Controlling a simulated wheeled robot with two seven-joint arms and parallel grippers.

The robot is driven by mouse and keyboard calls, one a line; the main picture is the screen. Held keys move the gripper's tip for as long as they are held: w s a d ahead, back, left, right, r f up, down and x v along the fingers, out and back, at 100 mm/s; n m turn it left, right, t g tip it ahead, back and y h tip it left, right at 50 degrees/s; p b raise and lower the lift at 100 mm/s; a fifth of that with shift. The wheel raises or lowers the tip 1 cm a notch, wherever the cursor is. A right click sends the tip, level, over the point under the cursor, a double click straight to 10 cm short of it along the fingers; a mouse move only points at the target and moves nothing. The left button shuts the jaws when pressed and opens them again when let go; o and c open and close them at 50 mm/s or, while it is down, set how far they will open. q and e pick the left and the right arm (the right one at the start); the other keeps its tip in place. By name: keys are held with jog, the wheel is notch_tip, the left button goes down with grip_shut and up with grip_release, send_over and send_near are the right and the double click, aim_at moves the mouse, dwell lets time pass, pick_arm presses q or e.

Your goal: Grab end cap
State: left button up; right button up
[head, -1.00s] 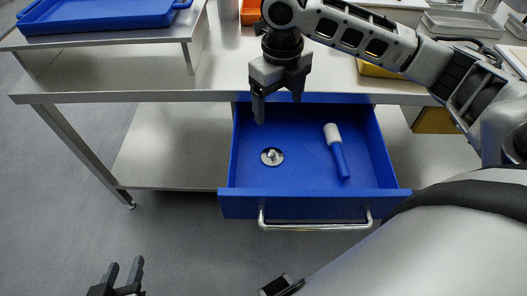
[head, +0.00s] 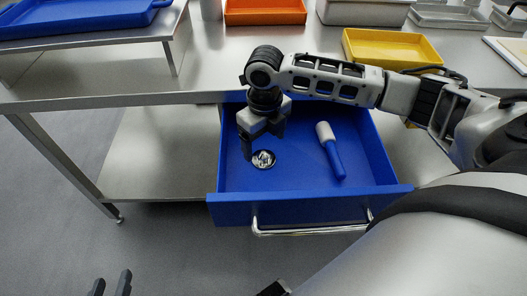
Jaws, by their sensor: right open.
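The end cap, a round silvery metal disc with a raised middle (head: 263,160), lies on the floor of the open blue drawer (head: 233,181), left of its middle. My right gripper (head: 262,148) points down into the drawer, with its fingers open just above and around the cap's far side. I cannot tell whether a finger touches the cap. My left gripper (head: 110,284) shows only its fingertips at the bottom edge, apart from each other, low and away from the drawer.
A blue-handled tool with a white head (head: 330,150) lies in the drawer to the right. The drawer's metal handle (head: 310,230) faces me. Above, the steel table (head: 215,75) holds an orange tray (head: 265,12), a yellow tray (head: 390,48) and a blue tray (head: 80,20).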

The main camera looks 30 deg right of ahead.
aim_at(264, 152)
notch_tip(264, 152, down, 4)
jog(key=shift+a+f+b, duration=0.1)
jog(key=shift+f+b, duration=0.05)
jog(key=shift+b, duration=0.3)
jog(key=c, duration=1.1)
